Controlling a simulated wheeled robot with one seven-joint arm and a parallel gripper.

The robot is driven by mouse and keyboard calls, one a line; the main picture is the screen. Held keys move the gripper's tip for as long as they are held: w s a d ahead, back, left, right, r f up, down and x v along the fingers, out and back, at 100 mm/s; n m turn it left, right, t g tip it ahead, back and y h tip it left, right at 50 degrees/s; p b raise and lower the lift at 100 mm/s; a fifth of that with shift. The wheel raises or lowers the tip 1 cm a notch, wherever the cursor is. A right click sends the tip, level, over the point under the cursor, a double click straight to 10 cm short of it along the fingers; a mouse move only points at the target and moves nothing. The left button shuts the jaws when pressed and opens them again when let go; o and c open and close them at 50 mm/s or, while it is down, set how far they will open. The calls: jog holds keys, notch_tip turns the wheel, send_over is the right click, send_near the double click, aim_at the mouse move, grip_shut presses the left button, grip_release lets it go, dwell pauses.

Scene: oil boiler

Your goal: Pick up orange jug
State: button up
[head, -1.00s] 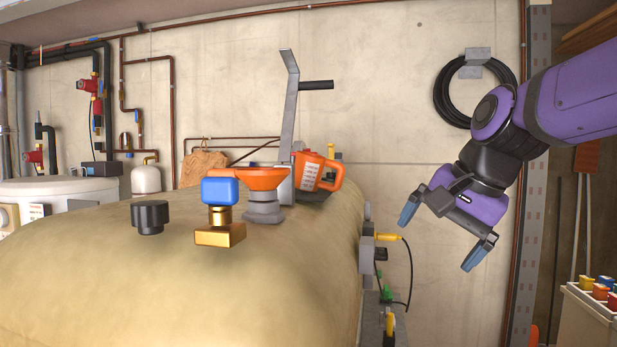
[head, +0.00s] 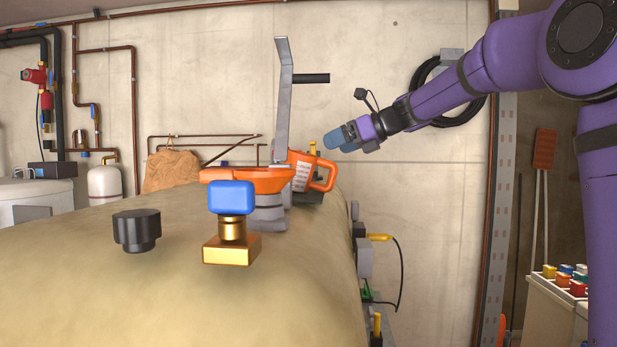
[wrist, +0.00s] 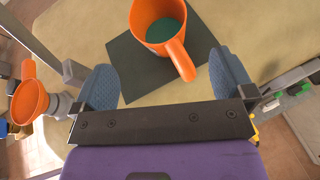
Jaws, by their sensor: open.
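The orange jug (head: 302,173) stands on top of the tan tank, behind the orange funnel in the head view. Its handle (head: 326,175) points right, and a white label shows on its side. In the wrist view the jug (wrist: 150,16) stands on a dark mat (wrist: 133,57), with green inside it and its handle (wrist: 181,60) toward my gripper. My gripper (head: 342,137) is up and to the right of the jug in the head view.
The orange funnel (head: 246,180), a grey lever (head: 284,100) with a black grip, a blue-topped brass valve (head: 231,230) and a black cap (head: 137,230) stand on the tank (head: 80,290). A concrete wall (head: 400,190) lies behind. Yellow-plugged cables (head: 378,238) run at the tank's right side.

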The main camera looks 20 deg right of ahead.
aim_at(311, 171)
jog(key=shift+x, duration=4.2)
jog(key=shift+s+a, duration=0.15)
jog(key=c, duration=1.3)
